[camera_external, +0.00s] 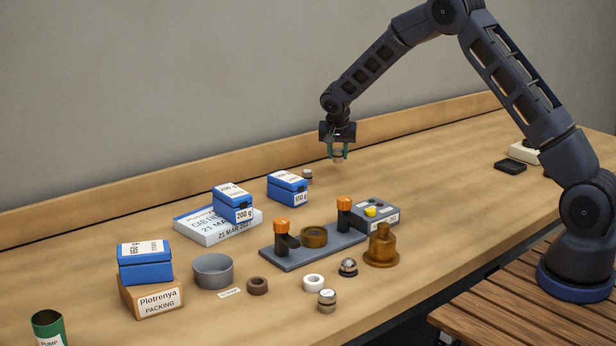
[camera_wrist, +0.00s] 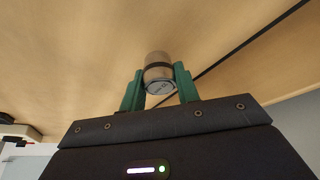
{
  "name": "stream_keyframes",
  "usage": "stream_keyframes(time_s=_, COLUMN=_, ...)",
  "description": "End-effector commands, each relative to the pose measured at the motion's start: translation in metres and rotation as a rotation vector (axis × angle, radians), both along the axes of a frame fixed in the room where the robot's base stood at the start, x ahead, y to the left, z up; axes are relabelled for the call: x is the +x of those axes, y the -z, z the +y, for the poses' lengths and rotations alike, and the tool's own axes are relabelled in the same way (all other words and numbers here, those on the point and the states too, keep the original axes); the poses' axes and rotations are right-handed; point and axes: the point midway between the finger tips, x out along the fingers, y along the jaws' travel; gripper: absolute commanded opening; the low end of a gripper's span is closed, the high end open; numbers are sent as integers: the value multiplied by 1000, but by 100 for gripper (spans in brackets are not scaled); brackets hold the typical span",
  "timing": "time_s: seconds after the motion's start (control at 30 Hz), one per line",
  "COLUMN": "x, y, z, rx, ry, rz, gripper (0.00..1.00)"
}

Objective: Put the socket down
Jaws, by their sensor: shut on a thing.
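My gripper (camera_external: 338,150) is shut on a small metallic cylinder with a dark band, which I take to be the socket (camera_external: 338,158). In the wrist view the socket (camera_wrist: 158,78) sits between the two green fingers, its pale end face toward the camera. My gripper points down over the back of the wooden table (camera_external: 430,185). The socket appears to hang above the tabletop; its exact height is hard to tell. A similar small cylinder (camera_external: 307,176) stands on the table just left of it, and another (camera_external: 327,299) stands near the front.
Blue boxes (camera_external: 287,189) stand to the left. A grey plate (camera_external: 290,256) with orange-topped clamps lies in front, beside a grey control box (camera_external: 377,214) and a brass fitting (camera_external: 382,247). A black pad (camera_external: 510,166) lies at right. The table between gripper and pad is clear.

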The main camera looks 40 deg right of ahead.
Motion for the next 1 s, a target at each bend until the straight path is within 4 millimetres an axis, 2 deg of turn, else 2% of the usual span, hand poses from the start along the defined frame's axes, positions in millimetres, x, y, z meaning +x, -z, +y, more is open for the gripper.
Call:
stream_keyframes(time_s=0.3, x=0, y=38, z=0, rx=0, ry=0, rz=1, gripper=5)
stream_keyframes(time_s=0.7, x=0, y=42, z=0, rx=0, ry=0, rz=0, gripper=5)
stream_keyframes(time_s=0.73, x=0, y=41, z=0, rx=0, ry=0, rz=0, gripper=37)
stream_keyframes(time_s=0.8, x=0, y=41, z=0, rx=0, ry=0, rz=0, gripper=51)
stream_keyframes(time_s=1.0, x=0, y=41, z=0, rx=0, ry=0, rz=0, gripper=53)
